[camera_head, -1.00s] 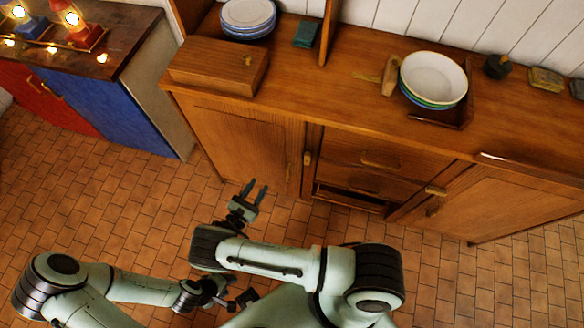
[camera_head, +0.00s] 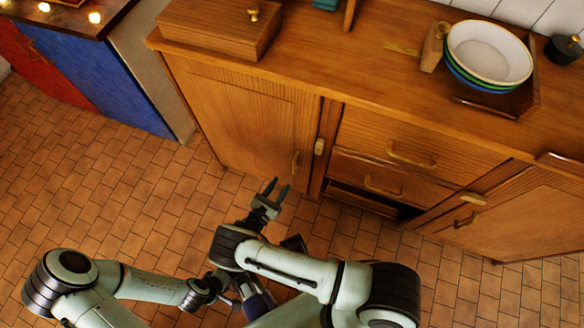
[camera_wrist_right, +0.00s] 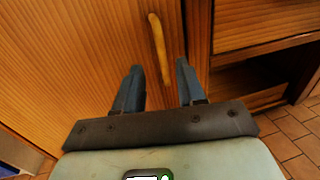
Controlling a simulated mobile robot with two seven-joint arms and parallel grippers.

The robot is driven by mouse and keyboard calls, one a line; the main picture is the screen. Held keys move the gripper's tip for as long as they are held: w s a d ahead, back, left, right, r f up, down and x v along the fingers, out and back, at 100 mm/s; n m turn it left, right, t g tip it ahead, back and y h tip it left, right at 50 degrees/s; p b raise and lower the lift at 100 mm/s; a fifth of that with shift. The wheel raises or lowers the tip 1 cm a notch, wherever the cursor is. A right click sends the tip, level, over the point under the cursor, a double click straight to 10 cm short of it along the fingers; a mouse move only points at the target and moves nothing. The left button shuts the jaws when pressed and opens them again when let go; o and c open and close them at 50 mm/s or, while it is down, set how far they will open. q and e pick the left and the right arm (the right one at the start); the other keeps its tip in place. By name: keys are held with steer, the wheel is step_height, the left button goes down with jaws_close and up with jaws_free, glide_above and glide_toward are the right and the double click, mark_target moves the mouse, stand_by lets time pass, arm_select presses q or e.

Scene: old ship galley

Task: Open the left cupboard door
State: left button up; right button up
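The left cupboard door (camera_head: 240,117) is a brown wooden panel and looks shut. Its upright brass handle (camera_head: 295,164) is near the door's right edge. My right gripper (camera_head: 278,190) is open in front of the door's lower right part. In the right wrist view the gripper (camera_wrist_right: 158,80) has its fingers apart, with the handle (camera_wrist_right: 160,50) ahead and between their lines; the handle's lower end reaches to about the fingertips. I cannot tell whether they touch. My left gripper (camera_head: 232,296) is low near my body, partly hidden, and its opening is unclear.
A wooden latch (camera_head: 319,146) is on the frame right of the door. Drawers (camera_head: 385,170) are to the right, with a dark open gap below them. A wooden box (camera_head: 218,27) and stacked bowls (camera_head: 488,55) stand on the countertop. A blue cabinet (camera_head: 95,75) is at left; the tiled floor is clear.

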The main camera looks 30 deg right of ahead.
steer(key=x, duration=0.8)
steer(key=shift+w+d, duration=0.15)
steer(key=shift+d, duration=0.1)
jaws_close()
